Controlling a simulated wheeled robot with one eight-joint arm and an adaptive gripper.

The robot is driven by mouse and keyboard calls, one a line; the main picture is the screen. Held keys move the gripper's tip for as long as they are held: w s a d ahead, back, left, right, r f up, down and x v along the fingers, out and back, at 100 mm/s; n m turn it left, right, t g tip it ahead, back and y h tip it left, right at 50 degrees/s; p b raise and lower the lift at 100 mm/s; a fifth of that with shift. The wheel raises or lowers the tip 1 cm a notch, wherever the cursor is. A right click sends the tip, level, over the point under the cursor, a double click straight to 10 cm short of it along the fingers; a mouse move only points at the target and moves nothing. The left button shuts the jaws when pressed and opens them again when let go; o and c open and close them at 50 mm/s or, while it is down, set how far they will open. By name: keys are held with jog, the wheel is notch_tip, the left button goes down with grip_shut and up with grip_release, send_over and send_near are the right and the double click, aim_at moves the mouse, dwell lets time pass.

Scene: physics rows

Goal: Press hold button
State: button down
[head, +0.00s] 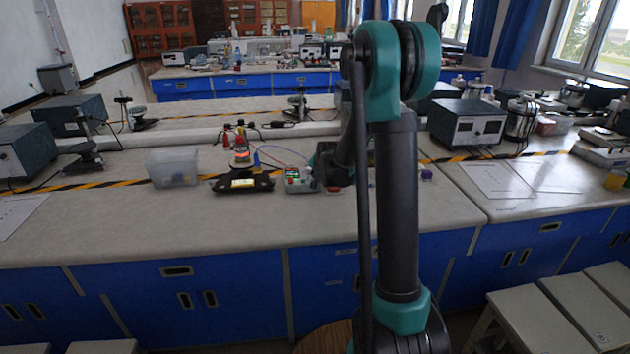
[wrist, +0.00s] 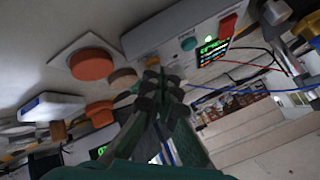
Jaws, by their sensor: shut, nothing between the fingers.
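In the head view, a small grey box with a green display and coloured buttons (head: 298,178) sits on the bench, left of my gripper (head: 324,168). In the wrist view, the box's grey panel (wrist: 165,32) has a lit display (wrist: 212,50), a teal round button (wrist: 188,44) and a red part (wrist: 228,24). An orange-red round button (wrist: 92,64) stands on a white plate beside it. My gripper's fingers (wrist: 153,84) are shut, with their tips near the panel's lower edge and a brownish button (wrist: 122,77). I cannot read which button is hold, nor tell contact.
A black device with a yellow label (head: 243,184) and a clear plastic bin (head: 172,167) stand left of the box. Red and blue wires (wrist: 240,75) run beside the panel. The bench front (head: 200,222) is clear.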

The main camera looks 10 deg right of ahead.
jog(key=shift+r, duration=0.1)
dwell(0.3)
jog(key=shift+r, duration=0.65)
jog(key=shift+r, duration=0.15)
jog(key=shift+r, duration=2.35)
jog(key=shift+s, duration=0.1)
jog(key=s+d+f+n+g, duration=0.1)
jog(key=s+f+n, duration=0.1)
jog(key=s, duration=1.1)
jog(key=s+d+f+n+g, duration=0.1)
jog(key=s+f, duration=0.4)
jog(key=s, duration=0.9)
jog(key=s+d+f+n+g+h, duration=0.1)
jog(key=s+d+f+n+g, duration=0.1)
jog(key=s, duration=1.1)
notch_tip(320, 180, down, 2)
jog(key=n+g, duration=0.1)
jog(key=n, duration=0.1)
jog(key=shift+s+n, duration=0.35)
jog(key=shift+n, duration=0.05)
